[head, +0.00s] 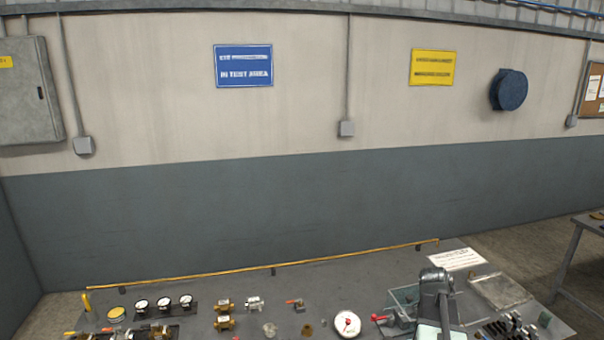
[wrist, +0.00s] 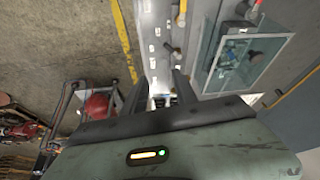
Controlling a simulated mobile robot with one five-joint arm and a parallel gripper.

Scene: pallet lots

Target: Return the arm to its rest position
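My arm (head: 437,300) shows in the head view at the lower right, folded upright over the grey bench (head: 240,283). Its fingertips cannot be made out there. In the wrist view my gripper (wrist: 162,90) shows two dark fingers standing apart at the middle, past the wide grey-green housing. A small bright patch shows between them, and I see nothing clearly held. The bench surface lies beyond the fingers in that view.
The bench holds a red-needled gauge (head: 346,324), brass fittings (head: 224,322), several small gauges (head: 163,302), a teal bin (head: 403,297) and a grey tray (head: 499,291). A yellow rail (head: 270,266) runs along the back. In the wrist view a clear-topped box (wrist: 276,52) stands right.

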